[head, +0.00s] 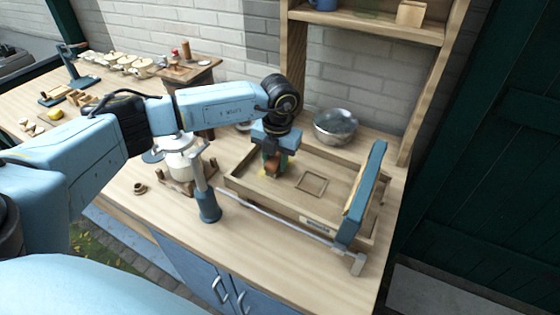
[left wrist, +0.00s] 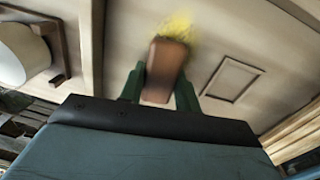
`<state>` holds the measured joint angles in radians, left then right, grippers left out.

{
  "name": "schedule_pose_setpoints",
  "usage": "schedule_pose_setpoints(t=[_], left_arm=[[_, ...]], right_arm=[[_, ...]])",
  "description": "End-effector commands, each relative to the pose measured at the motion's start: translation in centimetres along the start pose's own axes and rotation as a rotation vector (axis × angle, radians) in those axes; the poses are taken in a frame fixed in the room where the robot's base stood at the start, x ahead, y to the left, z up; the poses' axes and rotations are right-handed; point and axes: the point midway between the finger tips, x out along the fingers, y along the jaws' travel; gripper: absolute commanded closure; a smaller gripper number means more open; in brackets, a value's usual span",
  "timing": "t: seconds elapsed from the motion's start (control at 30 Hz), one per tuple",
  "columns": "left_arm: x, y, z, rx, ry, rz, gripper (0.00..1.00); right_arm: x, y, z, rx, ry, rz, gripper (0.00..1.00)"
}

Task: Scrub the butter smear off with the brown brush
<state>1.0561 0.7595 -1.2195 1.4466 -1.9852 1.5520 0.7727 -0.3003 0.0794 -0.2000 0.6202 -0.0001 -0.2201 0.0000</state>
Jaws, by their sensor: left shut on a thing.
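My left gripper (head: 272,165) points down inside the wooden tray (head: 318,218). It is shut on the brown brush (left wrist: 165,62), which sits between the green fingers in the left wrist view. The brush also shows in the head view (head: 273,160). The yellow butter smear (left wrist: 177,28) lies on the tray floor at the brush's far end in the left wrist view. In the head view a little yellow (head: 263,173) shows beside the brush. The brush and gripper hide part of the smear, and I cannot tell whether the bristles touch it. My right gripper is not in view.
A small square frame (head: 312,183) is on the tray floor to the right of the brush. A metal bowl (head: 335,127) is behind, and a white jar (head: 182,160) stands left.

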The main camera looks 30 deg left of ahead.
Motion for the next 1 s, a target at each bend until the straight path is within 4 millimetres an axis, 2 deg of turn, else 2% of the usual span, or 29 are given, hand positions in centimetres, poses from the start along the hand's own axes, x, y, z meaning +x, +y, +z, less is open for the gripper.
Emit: schedule_pose_setpoints(t=[0.43, 0.8, 1.0], left_arm=[[0.0, 3.6, 0.2, -0.004, 0.003, 0.003, 0.86], [0.0, 3.8, -1.3, -0.001, 0.003, 0.003, 0.86], [0.1, 2.9, -1.4, 0.002, 0.003, 0.0, 0.86]], right_arm=[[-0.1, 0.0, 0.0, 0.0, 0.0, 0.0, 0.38], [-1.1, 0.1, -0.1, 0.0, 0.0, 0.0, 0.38], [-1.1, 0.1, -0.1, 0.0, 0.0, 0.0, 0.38]])
